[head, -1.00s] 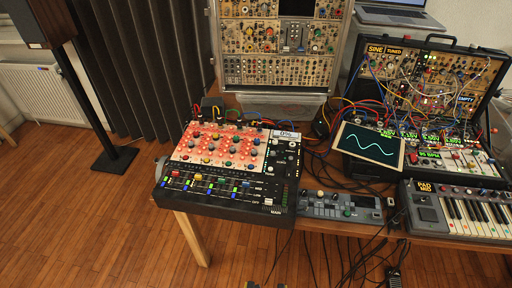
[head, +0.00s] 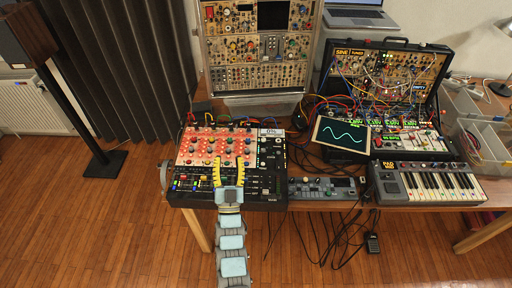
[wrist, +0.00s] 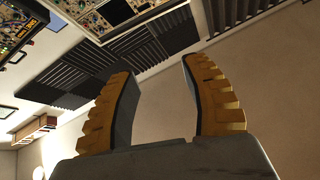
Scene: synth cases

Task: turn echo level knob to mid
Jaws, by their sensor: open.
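The mixer (head: 271,187), a black desk with a red-and-white knob panel, stands at the left end of the table in the head view. Rows of small coloured knobs (head: 222,148) cover its panel. A label reading 0% (head: 271,133) sits at its upper right. I cannot tell which knob is the echo level knob. My gripper (head: 231,160), with yellow fingers, is open and empty over the mixer's lower middle, hiding part of the panel. In the wrist view the open fingers (wrist: 163,85) point at the wall, with nothing between them.
A small grey device (head: 325,188) lies right of the mixer. A screen with a wave (head: 342,134), a keyboard (head: 428,182) and a patched modular case (head: 390,85) stand further right. A tall modular rack (head: 262,50) is behind. Cables run between them.

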